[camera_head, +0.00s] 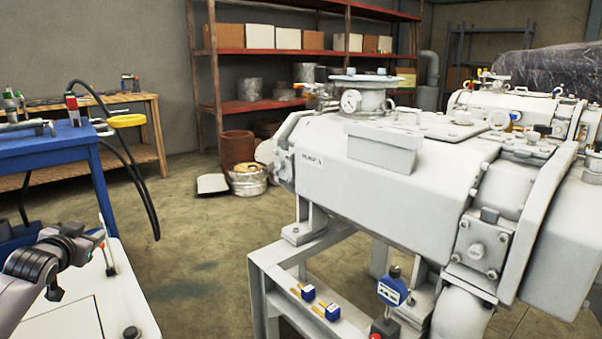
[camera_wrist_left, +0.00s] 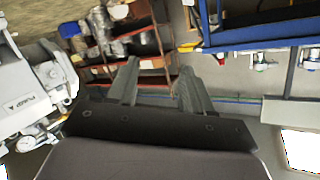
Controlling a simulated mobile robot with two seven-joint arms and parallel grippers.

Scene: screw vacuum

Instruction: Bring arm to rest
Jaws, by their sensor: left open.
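My left arm comes in at the lower left of the head view, with its left gripper (camera_head: 80,262) above a white surface (camera_head: 60,325). In the left wrist view the two fingers of the left gripper (camera_wrist_left: 158,75) stand apart, with nothing between them. The gripper points toward open room and the shelves and touches nothing that I can make out. My right gripper is in neither view.
A large grey pump (camera_head: 350,165) on a metal frame (camera_head: 262,285) fills the right. A blue table (camera_head: 45,145) with tools stands at the left, a black hose (camera_head: 145,190) hanging beside it. Red shelves (camera_head: 270,52) stand behind. The floor (camera_head: 195,240) between is clear.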

